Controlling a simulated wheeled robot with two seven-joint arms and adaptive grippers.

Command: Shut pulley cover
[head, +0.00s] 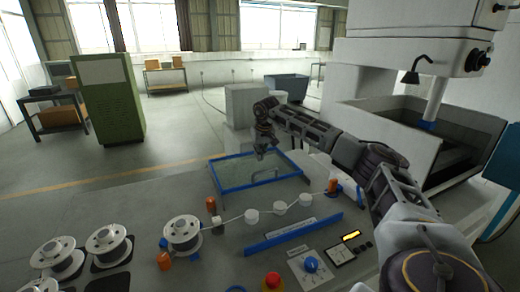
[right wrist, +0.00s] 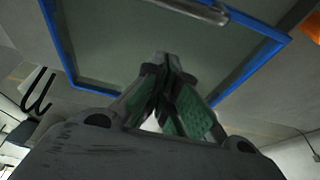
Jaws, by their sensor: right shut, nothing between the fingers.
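The pulley cover, a clear panel in a blue frame (head: 262,184), stands open behind the row of pulleys on the grey bench. Its panel and blue frame also fill the upper part of the right wrist view (right wrist: 88,84). My right gripper (head: 264,155) is shut and empty at the cover's far edge, in line with the panel. In the right wrist view its closed fingertips (right wrist: 168,62) overlap the panel; I cannot tell whether they touch it. White pulleys (head: 279,208) with a wire across them lie uncovered in front. My left gripper is out of view.
Wire spools (head: 183,232) stand at the front left, with orange knobs (head: 211,203) around. A blue bar (head: 290,235), a red button (head: 273,280) and a blue dial (head: 311,264) are in front. The large white machine (head: 380,112) rises at right.

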